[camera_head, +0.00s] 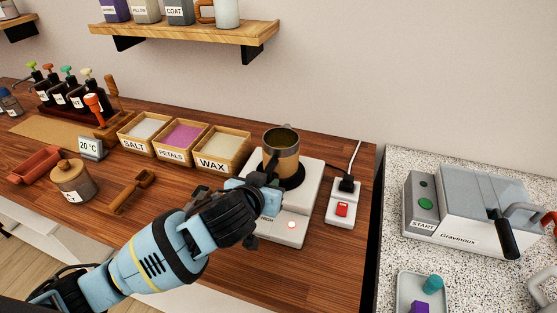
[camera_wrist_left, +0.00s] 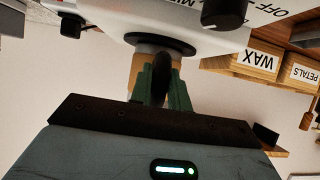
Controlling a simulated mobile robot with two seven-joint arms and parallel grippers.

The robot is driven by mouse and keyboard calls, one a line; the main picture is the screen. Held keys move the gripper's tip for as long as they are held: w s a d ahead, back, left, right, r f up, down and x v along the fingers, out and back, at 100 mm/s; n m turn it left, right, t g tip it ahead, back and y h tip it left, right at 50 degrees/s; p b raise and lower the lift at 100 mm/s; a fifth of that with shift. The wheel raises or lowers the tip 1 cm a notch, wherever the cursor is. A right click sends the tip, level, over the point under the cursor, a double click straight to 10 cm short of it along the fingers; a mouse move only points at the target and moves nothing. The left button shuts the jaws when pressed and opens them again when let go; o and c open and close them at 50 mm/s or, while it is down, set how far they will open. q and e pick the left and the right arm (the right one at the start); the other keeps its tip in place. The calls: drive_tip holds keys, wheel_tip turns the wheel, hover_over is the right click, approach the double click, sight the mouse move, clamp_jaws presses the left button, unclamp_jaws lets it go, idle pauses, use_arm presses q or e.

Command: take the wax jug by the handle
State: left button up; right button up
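The wax jug (camera_head: 282,156), a brown and grey metal cup with a dark rim, stands upright on the round dark plate of a white hot plate (camera_head: 281,229). My left gripper (camera_head: 265,183) is at the jug's near side, at the handle. In the left wrist view, its two green fingers (camera_wrist_left: 162,88) stand close together on either side of the dark handle (camera_wrist_left: 160,72), with no clear gap showing. The jug's body (camera_wrist_left: 137,72) is partly hidden behind the fingers there. My right gripper is not in view.
Boxes labelled SALT (camera_head: 143,130), PETALS (camera_head: 180,137) and WAX (camera_head: 222,150) stand left of the hot plate. A switch box with a red switch (camera_head: 342,209) is to its right. A lidded pot (camera_head: 70,181) and wooden scoop (camera_head: 131,191) lie further left.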

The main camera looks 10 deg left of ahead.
use_arm(q)
clamp_jaws()
drive_tip(key=shift+r+p, duration=0.35)
drive_tip(key=shift+r, duration=3.75)
